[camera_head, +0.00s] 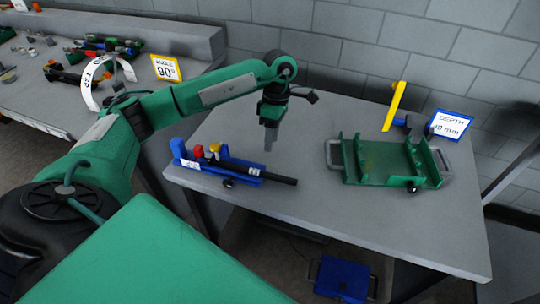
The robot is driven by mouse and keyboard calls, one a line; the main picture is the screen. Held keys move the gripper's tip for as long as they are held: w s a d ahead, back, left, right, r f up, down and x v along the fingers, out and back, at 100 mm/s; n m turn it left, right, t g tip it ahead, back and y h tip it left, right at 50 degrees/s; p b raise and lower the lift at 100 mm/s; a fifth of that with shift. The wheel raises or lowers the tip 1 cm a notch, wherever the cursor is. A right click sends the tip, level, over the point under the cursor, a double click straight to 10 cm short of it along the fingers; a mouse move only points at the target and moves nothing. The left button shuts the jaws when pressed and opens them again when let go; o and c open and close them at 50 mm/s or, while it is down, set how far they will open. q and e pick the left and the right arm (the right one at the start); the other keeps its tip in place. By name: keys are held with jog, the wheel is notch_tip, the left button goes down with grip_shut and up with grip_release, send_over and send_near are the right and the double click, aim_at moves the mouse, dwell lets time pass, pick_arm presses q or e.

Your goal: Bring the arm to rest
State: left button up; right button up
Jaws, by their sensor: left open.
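My left arm comes in from the left and bends down at its wrist over the grey table (420,235). My left gripper (270,140) points down, open and apparently empty, above the table. It is a little behind and above the blue holder (215,168), which carries red and yellow parts and a dark bar reaching right. My right gripper is not in view.
A green tray-like fixture (375,165) with grey side handles stands on the table's right half. Behind it are a yellow upright bar (394,105) and a "DEPTH" sign (449,125). A cluttered bench with an "ANGLE 90°" sign (166,68) is at left. A blue box (342,278) lies below.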

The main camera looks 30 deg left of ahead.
pick_arm(q)
jog(key=shift+v, duration=1.55)
